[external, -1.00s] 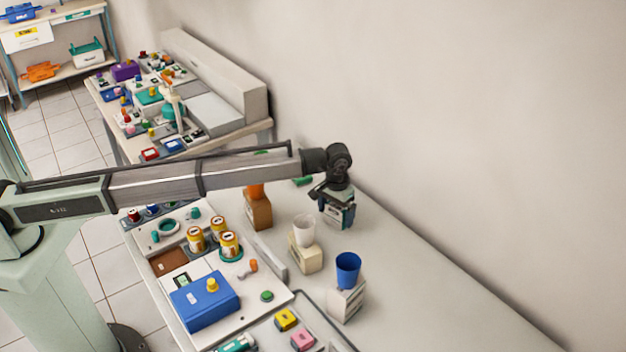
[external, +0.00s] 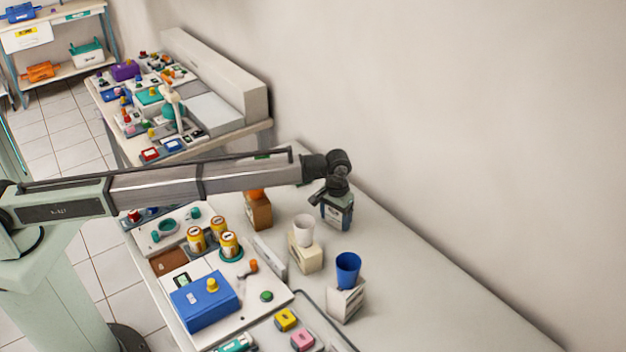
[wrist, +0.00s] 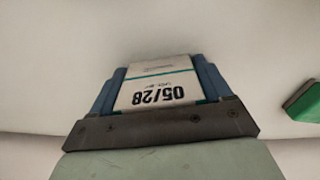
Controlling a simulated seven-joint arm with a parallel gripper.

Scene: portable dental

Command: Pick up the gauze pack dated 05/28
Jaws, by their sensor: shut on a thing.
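The gauze pack (wrist: 160,85) is white with a green stripe and the print 05/28, upside down in the wrist view. My gripper (wrist: 160,82) is shut on it, with a blue finger along each side. In the external view, my gripper (external: 333,194) is at the back of the bench near the wall, and the pack (external: 338,212) shows below it, partly covered by the fingers. I cannot tell whether the pack touches the bench.
A green item (wrist: 305,102) lies to the right in the wrist view. A white cup (external: 303,230) and a blue cup (external: 347,268) stand on blocks nearer the camera. An orange cup on a brown block (external: 258,212) stands to the left. The right side of the bench (external: 440,290) is clear.

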